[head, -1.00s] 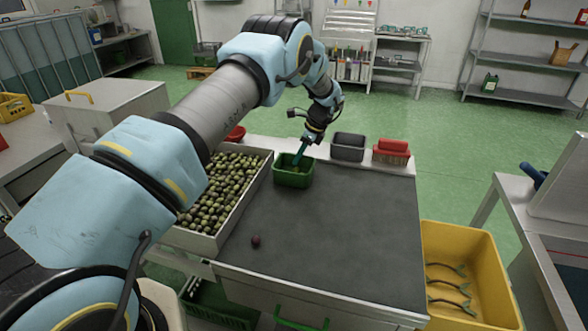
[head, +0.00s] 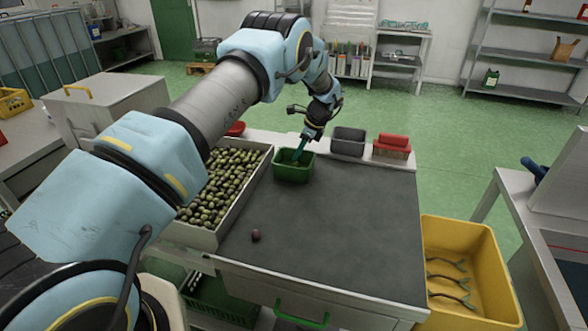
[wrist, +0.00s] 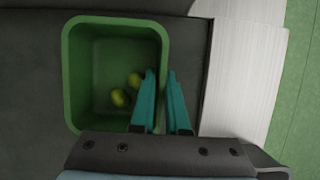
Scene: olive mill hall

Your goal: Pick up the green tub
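The green tub (head: 294,172) stands upright at the back left of the dark worktop (head: 330,222), beside the olive crate. In the wrist view the tub (wrist: 72,70) is open at the top, with two olives (wrist: 127,90) inside. My gripper (head: 299,154) reaches down to it from above. In the wrist view the teal fingers of my gripper (wrist: 161,75) straddle the tub's right wall, one inside and one outside. The tub appears to rest on the worktop.
The olive crate (head: 226,233) stands left of the tub. A single dark olive (head: 256,235) lies near the front left. A yellow bin (head: 486,292) is at the right; the middle worktop is clear.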

